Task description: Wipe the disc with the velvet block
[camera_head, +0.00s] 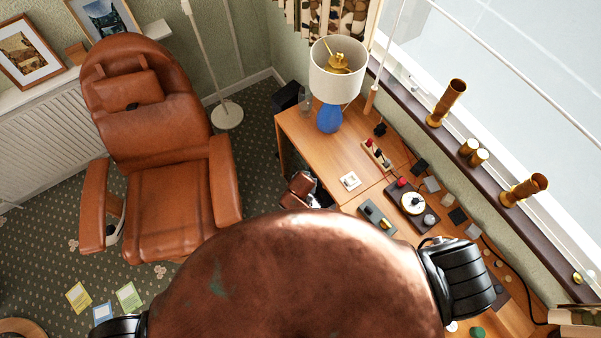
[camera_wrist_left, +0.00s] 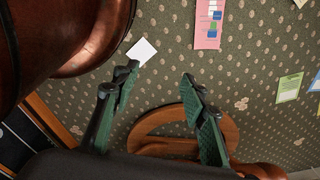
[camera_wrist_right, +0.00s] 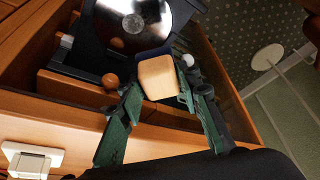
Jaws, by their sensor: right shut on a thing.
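In the right wrist view a shiny silver disc (camera_wrist_right: 128,14) with a round hub sits in a dark holder (camera_wrist_right: 72,62); its top is cut off by the frame. My right gripper (camera_wrist_right: 161,78) is shut on a tan block (camera_wrist_right: 158,80) with a dark blue edge on its far side, likely the velvet block. The block is just below the disc in the picture; I cannot tell whether they touch. In the left wrist view my left gripper (camera_wrist_left: 158,76) is open and empty above the carpet. Both grippers' fingers are hidden in the head view.
A wooden drawer or box with raised walls (camera_wrist_right: 222,75) surrounds the holder. A small brown ball (camera_wrist_right: 111,80) lies near it. In the head view the desk (camera_head: 325,155) carries a lamp (camera_head: 337,72) and several small items. A leather armchair (camera_head: 165,190) stands left.

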